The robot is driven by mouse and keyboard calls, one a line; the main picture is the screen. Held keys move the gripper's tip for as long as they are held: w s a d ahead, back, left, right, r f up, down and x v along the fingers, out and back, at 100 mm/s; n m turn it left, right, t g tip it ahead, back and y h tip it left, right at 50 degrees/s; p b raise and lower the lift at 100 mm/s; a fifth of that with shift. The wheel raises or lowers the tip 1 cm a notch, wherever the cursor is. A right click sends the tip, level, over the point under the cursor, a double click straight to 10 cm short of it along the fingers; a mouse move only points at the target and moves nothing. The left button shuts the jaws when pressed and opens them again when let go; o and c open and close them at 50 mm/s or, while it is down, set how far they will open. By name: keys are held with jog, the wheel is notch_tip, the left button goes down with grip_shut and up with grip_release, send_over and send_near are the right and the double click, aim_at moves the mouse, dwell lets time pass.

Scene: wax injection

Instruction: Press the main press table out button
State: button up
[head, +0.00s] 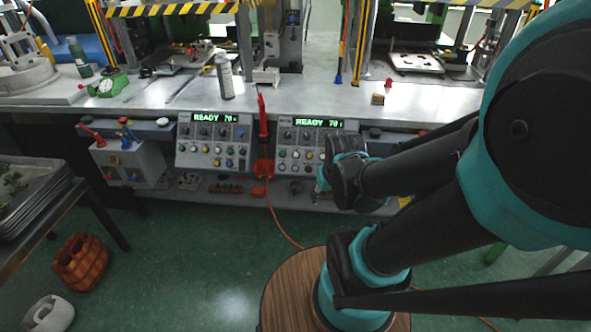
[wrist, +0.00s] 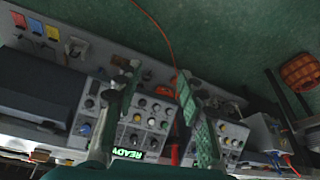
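Two sloped grey control panels stand under the bench edge, a left panel (head: 213,146) and a right panel (head: 287,142), each with a green READY display and several coloured buttons and knobs. My gripper (head: 322,186) is in front of the right panel's lower right part and hides some of its controls. In the wrist view my gripper (wrist: 159,74) has its two green fingers apart, with nothing between them. The right panel (wrist: 150,118) shows behind and between the fingers, upside down. Button labels are too small to read, so I cannot tell which button is the table out button.
A red-handled tool (head: 262,118) stands between the panels in an orange holder (head: 263,168). A grey box with levers (head: 130,162) is at the left. A spray can (head: 224,77) stands on the metal bench (head: 300,92). An orange basket (head: 80,262) is on the green floor.

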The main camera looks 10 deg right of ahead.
grip_shut()
dwell(1.4)
